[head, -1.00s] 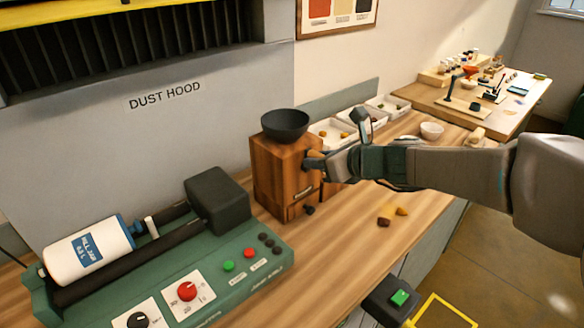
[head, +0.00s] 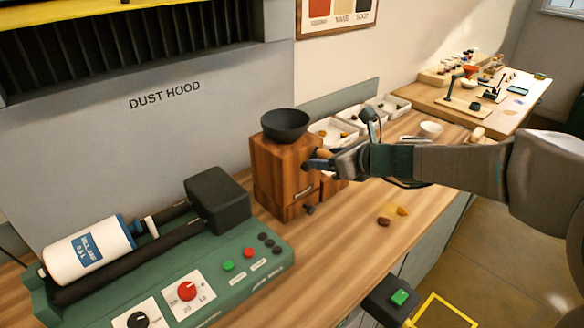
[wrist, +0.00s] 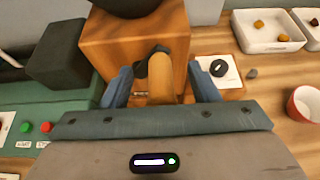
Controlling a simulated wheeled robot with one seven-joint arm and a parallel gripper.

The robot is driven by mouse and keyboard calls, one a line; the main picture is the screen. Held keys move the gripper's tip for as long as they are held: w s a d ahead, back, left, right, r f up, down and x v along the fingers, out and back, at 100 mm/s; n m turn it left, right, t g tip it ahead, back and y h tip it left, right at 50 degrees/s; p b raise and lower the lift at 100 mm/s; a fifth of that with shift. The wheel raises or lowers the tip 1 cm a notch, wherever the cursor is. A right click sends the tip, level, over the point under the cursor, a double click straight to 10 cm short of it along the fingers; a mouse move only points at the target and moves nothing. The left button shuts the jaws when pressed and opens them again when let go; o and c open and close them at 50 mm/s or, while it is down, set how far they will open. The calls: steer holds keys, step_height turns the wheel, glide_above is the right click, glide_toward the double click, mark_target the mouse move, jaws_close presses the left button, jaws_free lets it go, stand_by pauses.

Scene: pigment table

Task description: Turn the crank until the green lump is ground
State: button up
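The wooden grinder box (head: 275,175) stands on the bench with a dark bowl-shaped hopper (head: 285,124) on top. I see no green lump; the hopper's inside looks dark. The crank's wooden handle (wrist: 160,88) sticks out from a dark crank fitting (wrist: 157,55) on the grinder's side, towards my wrist camera. My gripper (head: 318,161) is at this side of the grinder. In the wrist view its two blue fingers stand on either side of the handle, with a visible gap on both sides.
A green mill-jar machine (head: 245,285) is left of the grinder. White trays with lumps (head: 330,127) and a small bowl (head: 431,129) stand behind my arm. Loose brown and yellow lumps (head: 385,221) lie on the bench in front. A green-button box (head: 398,298) is at the bench's front edge.

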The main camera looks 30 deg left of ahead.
steer(key=s+d+b, duration=0.1)
steer(key=s+d, duration=0.1)
steer(key=d, duration=0.6)
steer(key=shift+s+d, duration=0.25)
steer(key=shift+d, duration=0.1)
stand_by(0.6)
